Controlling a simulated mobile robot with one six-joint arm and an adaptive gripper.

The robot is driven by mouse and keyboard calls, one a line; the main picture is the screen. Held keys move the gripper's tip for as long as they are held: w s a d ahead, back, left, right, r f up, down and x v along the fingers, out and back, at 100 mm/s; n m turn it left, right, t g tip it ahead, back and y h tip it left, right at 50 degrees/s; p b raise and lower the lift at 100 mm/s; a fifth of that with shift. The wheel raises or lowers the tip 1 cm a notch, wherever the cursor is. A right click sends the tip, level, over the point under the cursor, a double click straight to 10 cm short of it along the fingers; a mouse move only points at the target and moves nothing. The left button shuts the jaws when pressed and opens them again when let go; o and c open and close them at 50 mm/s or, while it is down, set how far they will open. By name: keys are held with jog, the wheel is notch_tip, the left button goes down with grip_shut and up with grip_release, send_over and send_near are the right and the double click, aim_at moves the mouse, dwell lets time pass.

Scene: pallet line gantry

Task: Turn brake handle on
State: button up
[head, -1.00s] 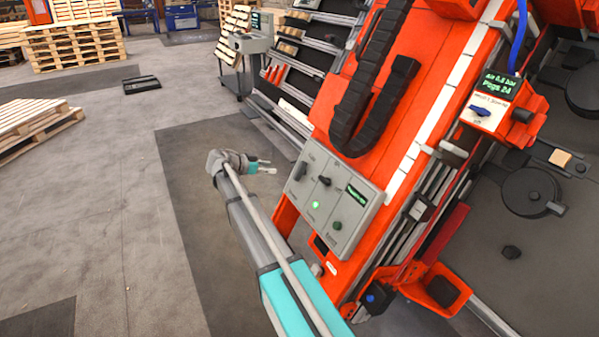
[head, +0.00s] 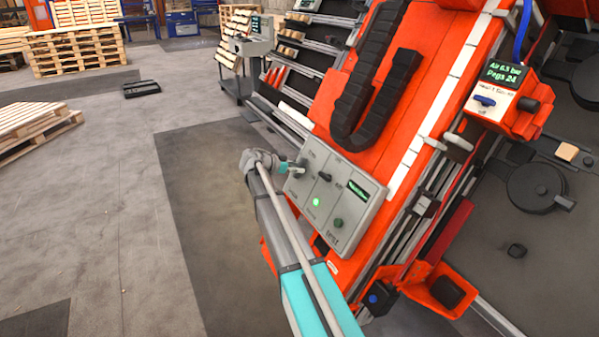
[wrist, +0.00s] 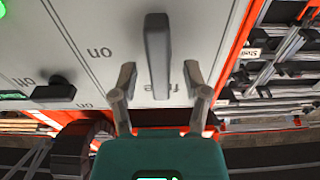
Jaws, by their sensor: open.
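The grey control panel (head: 361,214) is mounted on the orange machine. Its brake handle is a dark grey lever; in the wrist view the handle (wrist: 157,55) stands lengthwise on the panel face, its near end by the partly hidden label "free". An "on" label shows to its left. My gripper (wrist: 161,85) is open, with one finger on each side of the handle's near end. I cannot tell whether the fingers touch it. In the head view my gripper (head: 291,168) is at the panel's upper left corner, and the handle is partly hidden there.
A second dark knob (wrist: 54,92) sits left of the handle on the panel. A green lamp (head: 316,202) glows lower on it. An orange box with a display and blue switch (head: 485,100) is at upper right. Open grey floor (head: 110,210) lies to the left.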

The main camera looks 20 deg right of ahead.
jog(key=shift+d+f, duration=0.25)
jog(key=shift+d, duration=0.4)
grip_shut()
